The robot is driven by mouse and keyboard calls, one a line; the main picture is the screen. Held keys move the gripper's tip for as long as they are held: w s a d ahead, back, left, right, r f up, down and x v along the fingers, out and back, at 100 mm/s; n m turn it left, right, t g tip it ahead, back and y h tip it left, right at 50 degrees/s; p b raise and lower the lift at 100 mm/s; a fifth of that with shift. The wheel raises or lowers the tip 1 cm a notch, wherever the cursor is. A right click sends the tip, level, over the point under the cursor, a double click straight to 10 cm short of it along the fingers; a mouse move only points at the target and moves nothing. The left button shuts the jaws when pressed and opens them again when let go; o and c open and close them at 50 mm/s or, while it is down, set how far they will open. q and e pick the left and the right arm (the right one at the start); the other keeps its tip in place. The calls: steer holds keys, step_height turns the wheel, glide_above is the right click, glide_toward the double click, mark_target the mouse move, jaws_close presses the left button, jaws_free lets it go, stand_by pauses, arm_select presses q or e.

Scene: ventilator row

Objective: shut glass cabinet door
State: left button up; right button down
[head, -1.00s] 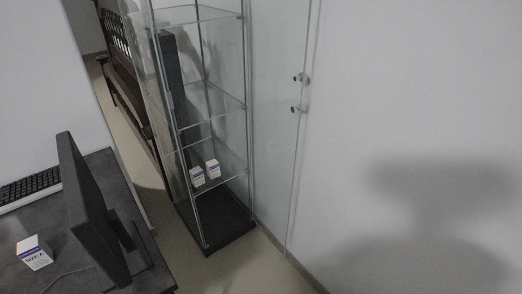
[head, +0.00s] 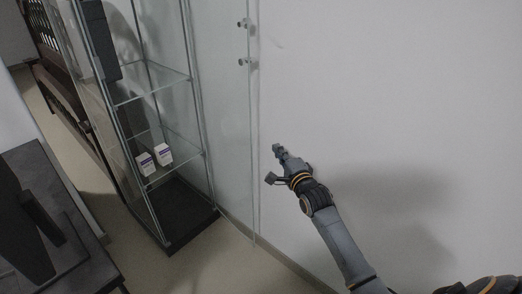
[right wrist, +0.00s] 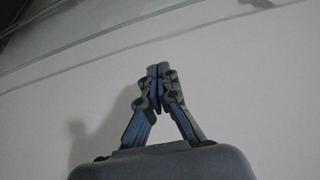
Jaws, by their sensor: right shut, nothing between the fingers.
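The glass cabinet (head: 160,245) stands left of centre in the head view, with glass shelves and a dark base. Its glass door (head: 228,150) stands wide open to the right, its free edge close to the wall. Two door knobs (head: 242,62) show near that edge. My right gripper (head: 276,150) is shut and empty, to the right of the door's free edge and below the knobs, in front of the wall. In the right wrist view its fingertips (right wrist: 158,70) meet against the pale wall, with a glassy edge (right wrist: 90,62) across the top. My left gripper is not in view.
Two small white boxes (head: 163,154) stand on a low shelf in the cabinet. A dark desk (head: 85,268) with a monitor (head: 28,230) is at the left. The wall (head: 400,90) bounds the right side. Some floor (head: 215,262) before the cabinet is clear.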

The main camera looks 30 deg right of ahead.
steer(key=w, duration=0.3)
steer(key=w+b, duration=0.1)
steer(key=w, duration=0.2)
steer(key=w+b, duration=0.1)
steer(key=w, duration=0.2)
steer(key=shift+w+d, duration=0.35)
steer(key=shift+d, duration=0.05)
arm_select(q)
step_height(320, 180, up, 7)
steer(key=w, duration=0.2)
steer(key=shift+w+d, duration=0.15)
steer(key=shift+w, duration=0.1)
arm_select(e)
steer(key=a, duration=0.4)
steer(key=shift+s, duration=0.4)
